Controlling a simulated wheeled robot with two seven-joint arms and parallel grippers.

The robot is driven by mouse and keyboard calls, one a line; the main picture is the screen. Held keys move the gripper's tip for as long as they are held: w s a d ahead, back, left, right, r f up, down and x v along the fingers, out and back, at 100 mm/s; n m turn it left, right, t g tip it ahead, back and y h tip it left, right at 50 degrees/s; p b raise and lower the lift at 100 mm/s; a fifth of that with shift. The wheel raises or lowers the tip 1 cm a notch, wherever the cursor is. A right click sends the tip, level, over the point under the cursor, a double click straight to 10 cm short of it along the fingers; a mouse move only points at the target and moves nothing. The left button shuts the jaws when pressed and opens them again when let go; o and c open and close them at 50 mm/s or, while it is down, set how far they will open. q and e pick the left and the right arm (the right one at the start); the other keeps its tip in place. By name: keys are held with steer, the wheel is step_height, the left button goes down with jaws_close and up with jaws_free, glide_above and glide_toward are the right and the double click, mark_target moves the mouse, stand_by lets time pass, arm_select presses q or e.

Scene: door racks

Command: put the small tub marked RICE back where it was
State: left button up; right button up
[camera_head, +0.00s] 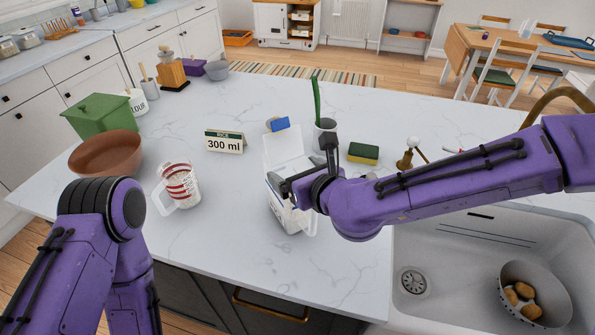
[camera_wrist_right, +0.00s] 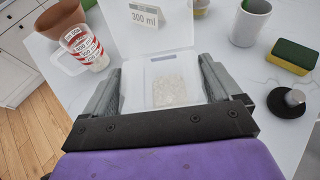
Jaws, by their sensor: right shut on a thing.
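A clear tub (camera_head: 290,217) with its lid (camera_head: 284,152) swung open stands near the counter's front edge, partly hidden by my right gripper (camera_head: 302,178). I cannot read a RICE mark on it. In the right wrist view the tub (camera_wrist_right: 166,64) sits between the fingers of my right gripper (camera_wrist_right: 158,82), which is shut on it; white grains (camera_wrist_right: 169,90) lie inside. I cannot tell whether its base touches the counter. A measuring jug (camera_head: 180,185) with red markings stands left, holding something white. My left gripper is out of view.
A brown bowl (camera_head: 105,155) and green box (camera_head: 103,115) stand at the left. A grey cup (camera_head: 325,133) and a green-yellow sponge (camera_head: 363,153) are behind the tub. The sink (camera_head: 455,270) is at the right. The counter between the sign and jug is clear.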

steer(key=o, duration=1.6)
steer(key=shift+f, duration=0.15)
steer(key=shift+o, duration=0.8)
steer(key=shift+r, duration=0.35)
steer(key=v, duration=0.6)
steer(key=shift+s, duration=0.15)
steer(key=b, duration=0.2)
steer(key=d+b, duration=0.1)
steer(key=b, duration=0.1)
steer(key=shift+s+f, duration=0.3)
steer(key=shift+f, duration=0.05)
steer(key=b+v, duration=0.2)
steer(key=b, duration=0.1)
steer(key=b+v, duration=0.3)
steer(key=shift+a+r, duration=0.2)
steer(key=shift+r, duration=0.2)
